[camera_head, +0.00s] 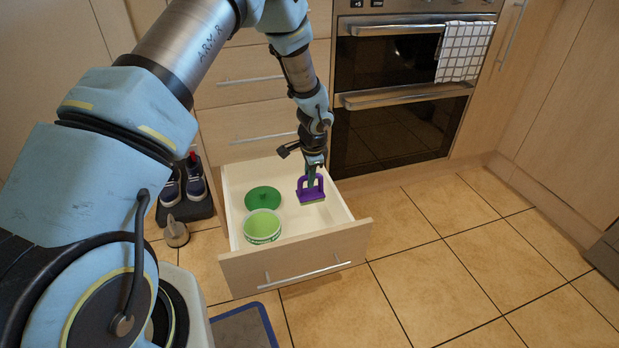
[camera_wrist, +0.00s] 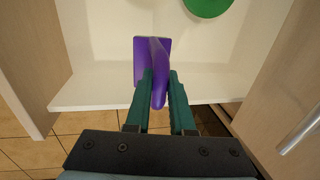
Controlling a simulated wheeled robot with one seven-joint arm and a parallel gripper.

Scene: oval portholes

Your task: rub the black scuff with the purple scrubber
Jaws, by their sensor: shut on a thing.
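The purple scrubber (camera_head: 311,192) is in my gripper (camera_head: 311,177), over the right part of the open drawer (camera_head: 298,263). The wrist view shows both green fingers of my gripper (camera_wrist: 160,88) closed on the handle of the purple scrubber (camera_wrist: 155,62). The scrubber's pad faces down toward the white drawer floor; I cannot tell whether it touches it. The black scuff is not visible in either view; the scrubber or gripper may hide it.
In the drawer's left part lie a green lid (camera_head: 263,198) and a green tub (camera_head: 262,226). Shoes (camera_head: 184,184) on a dark tray and a small grey object (camera_head: 176,232) stand left of the drawer. An oven (camera_head: 395,95) is behind. The tiled floor (camera_head: 450,260) at right is clear.

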